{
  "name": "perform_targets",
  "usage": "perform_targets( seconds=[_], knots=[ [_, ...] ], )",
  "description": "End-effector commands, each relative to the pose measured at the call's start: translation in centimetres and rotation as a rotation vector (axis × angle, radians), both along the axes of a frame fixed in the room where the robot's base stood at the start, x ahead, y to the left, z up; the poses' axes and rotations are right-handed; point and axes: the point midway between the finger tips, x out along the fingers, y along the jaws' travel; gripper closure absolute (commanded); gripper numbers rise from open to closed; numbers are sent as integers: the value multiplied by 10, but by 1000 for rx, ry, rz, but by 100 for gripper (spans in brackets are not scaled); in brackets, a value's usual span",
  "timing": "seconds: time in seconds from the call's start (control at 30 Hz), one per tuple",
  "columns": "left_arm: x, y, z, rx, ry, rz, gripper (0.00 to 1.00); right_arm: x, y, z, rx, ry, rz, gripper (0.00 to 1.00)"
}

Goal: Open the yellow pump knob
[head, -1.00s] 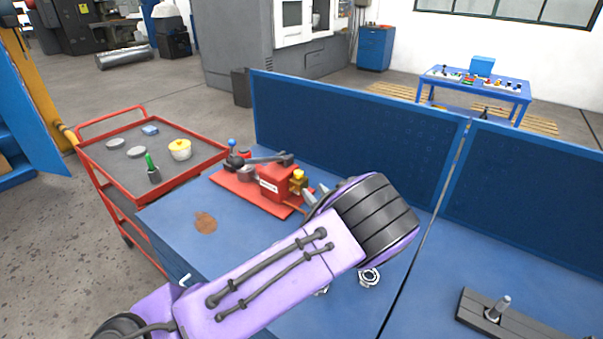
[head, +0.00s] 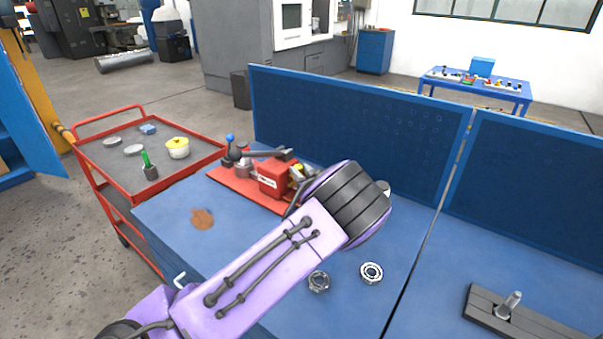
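The red pump (head: 274,180) sits on a red base plate (head: 232,181) on the blue workbench, with a dark lever and a blue ball-topped part at its left. Its yellow knob (head: 296,170) shows only in part at the right end of the red block. My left gripper (head: 306,176) is right at the knob, and grey finger parts show beside it. My purple and black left arm hides most of the gripper, so I cannot tell whether it touches the knob or is open. My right gripper is not in view.
A ring bearing (head: 371,273) and a nut (head: 319,281) lie on the bench near my arm. A dark grey fixture (head: 520,322) is at the lower right. Blue panels (head: 350,135) stand behind the bench. A red cart (head: 190,177) stands at the left.

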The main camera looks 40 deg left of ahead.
Motion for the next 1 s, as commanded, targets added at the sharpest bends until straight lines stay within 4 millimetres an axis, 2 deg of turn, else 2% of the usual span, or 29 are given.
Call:
perform_targets(
  seconds=[0.33, 0.73, 0.77, 1.0],
  knots=[
    [6, -1, -4, 2, -7, 209, 98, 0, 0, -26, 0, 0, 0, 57],
    [6, -2, 0, -1, 0, 260, 98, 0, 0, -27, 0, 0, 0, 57],
    [6, -2, 0, -1, 0, 260, 58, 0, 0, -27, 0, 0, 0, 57],
    [6, -2, 0, -1, 0, 259, 57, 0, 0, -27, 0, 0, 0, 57]
  ],
)
